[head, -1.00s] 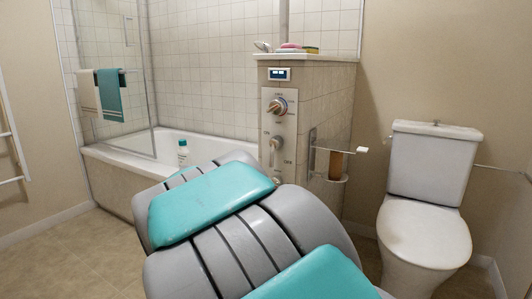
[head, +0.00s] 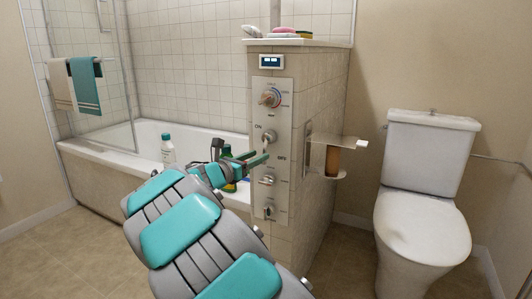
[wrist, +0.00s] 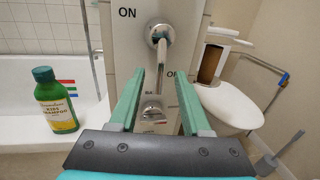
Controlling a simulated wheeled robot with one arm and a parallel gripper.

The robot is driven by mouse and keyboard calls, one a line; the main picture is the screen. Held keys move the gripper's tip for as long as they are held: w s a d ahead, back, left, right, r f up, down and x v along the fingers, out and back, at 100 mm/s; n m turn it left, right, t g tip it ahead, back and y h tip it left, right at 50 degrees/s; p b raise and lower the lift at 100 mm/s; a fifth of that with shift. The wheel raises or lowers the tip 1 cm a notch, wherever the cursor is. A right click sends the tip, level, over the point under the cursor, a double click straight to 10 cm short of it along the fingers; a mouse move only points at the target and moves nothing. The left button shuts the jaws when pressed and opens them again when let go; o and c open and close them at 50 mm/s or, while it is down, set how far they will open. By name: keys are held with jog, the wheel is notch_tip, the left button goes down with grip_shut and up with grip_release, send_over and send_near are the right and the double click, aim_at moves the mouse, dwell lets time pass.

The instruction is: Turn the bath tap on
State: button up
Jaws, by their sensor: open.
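The bath tap is a chrome lever (head: 269,138) on the grey control panel (head: 286,115) at the end of the bath. In the wrist view the lever (wrist: 161,55) hangs down from its round hub, with "ON" at its upper left and "OFF" partly hidden at its lower right. My gripper (head: 260,157) is open and empty, in front of the panel near the lever's lower end. In the wrist view its two green fingers (wrist: 153,73) stand left and right of the lever's lower part. Contact cannot be told.
Other knobs sit above (head: 270,97) and below (head: 267,180) the lever. A wire shelf with a brown bottle (head: 332,160) juts from the pillar's right side. A green shampoo bottle (wrist: 55,100) and a white bottle (head: 168,150) stand on the bath rim. The toilet (head: 425,200) is right.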

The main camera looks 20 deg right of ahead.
aim_at(265, 152)
jog(key=shift+x, duration=2.15)
grip_shut()
